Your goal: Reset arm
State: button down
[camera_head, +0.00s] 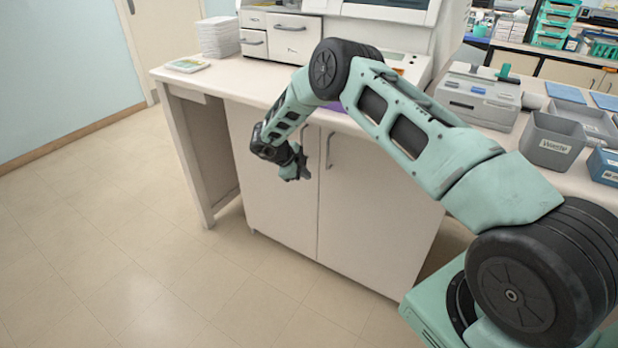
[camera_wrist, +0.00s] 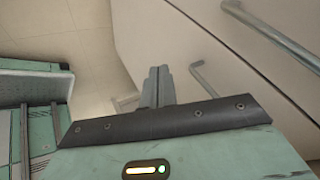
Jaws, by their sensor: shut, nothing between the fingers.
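My gripper (camera_head: 297,174) hangs at the end of the arm in front of the white cabinet (camera_head: 376,215), below the level of the counter top. In the wrist view its two fingers (camera_wrist: 158,82) lie side by side, shut and empty. The arm rises from the lower right, bends over the counter edge at a high elbow, and comes down to the gripper. The gripper partly covers the cabinet doors near their handles. In the head view the fingertips are small and dark.
A metal door handle (camera_head: 329,150) is close to the gripper; one shows in the wrist view (camera_wrist: 203,79). The floor (camera_head: 110,240) at left is clear.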

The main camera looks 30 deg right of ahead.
jog(key=v, duration=0.7)
jog(key=shift+w+b, duration=0.3)
jog(key=shift+w, duration=0.15)
jog(key=w+a+r+n+t+y+p, duration=0.1)
jog(key=w+a+r+n+t+y, duration=0.1)
jog(key=a+r+n+t, duration=0.4)
jog(key=w+a+r+n+t+y, duration=0.2)
jog(key=w+a+r+n+t, duration=0.1)
jog(key=a+r, duration=0.6)
jog(key=s+a+r+n+y, duration=0.4)
jog(key=s+a+r+n, duration=0.15)
jog(key=a, duration=0.35)
jog(key=s+a+r+n+g+y+p, duration=0.1)
jog(key=s+a+r+n+g+y, duration=0.2)
jog(key=s, duration=0.6)
jog(key=s+a+n, duration=0.3)
jog(key=s+n, duration=0.2)
jog(key=s, duration=0.3)
jog(key=s+a+r+n+g+y+p, duration=0.15)
jog(key=s+a+n, duration=0.3)
jog(key=s, duration=0.45)
jog(key=s+d+n+g+h, duration=0.2)
jog(key=s+d, duration=0.4)
jog(key=s, duration=0.3)
jog(key=s+d+f+n+g+h, duration=0.1)
jog(key=s+d+n, duration=0.4)
jog(key=s, duration=0.5)
jog(key=shift+d+f+g+h, duration=0.25)
jog(key=shift+d+g+h, duration=0.55)
jog(key=shift+d, duration=0.3)
